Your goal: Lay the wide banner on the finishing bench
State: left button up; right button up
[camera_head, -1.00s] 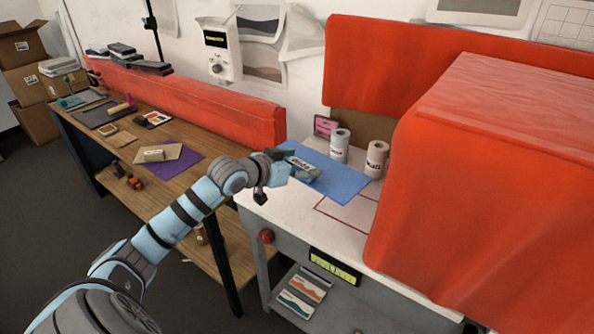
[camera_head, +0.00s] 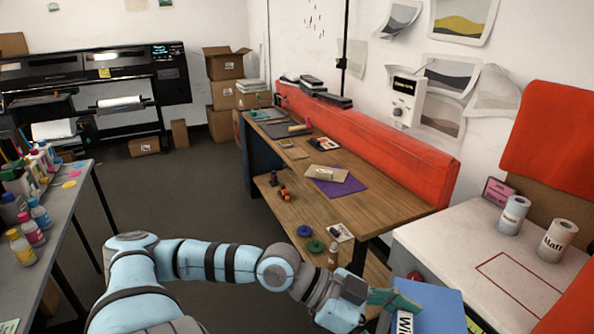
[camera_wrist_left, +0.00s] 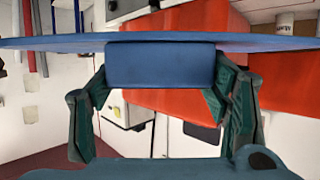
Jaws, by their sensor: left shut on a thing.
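The wide banner is a flat blue sheet (camera_head: 440,308) with a white label, partly cut off, that begins "Wi". It is at the bottom right of the head view, in front of the white-topped table. My left gripper (camera_head: 392,300) is shut on its near side. In the left wrist view, a blue block (camera_wrist_left: 160,66) on the banner sits between the fingers (camera_wrist_left: 162,95), with the sheet (camera_wrist_left: 50,42) seen edge-on beyond it. A long wooden bench (camera_head: 385,195) stands in mid view; no label names it. My right gripper is not in view.
A purple sheet (camera_head: 341,188) with a brown card on it lies on the wooden bench, tools toward its far end. A red padded bar (camera_head: 390,137) runs along its back. The white table (camera_head: 455,238) holds two rolls. Bottles stand on a left table (camera_head: 62,235). Floor between is clear.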

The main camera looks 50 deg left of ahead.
aim_at(389, 191)
jog(key=u, duration=1.6)
jog(key=i, duration=1.9)
jog(key=z, duration=2)
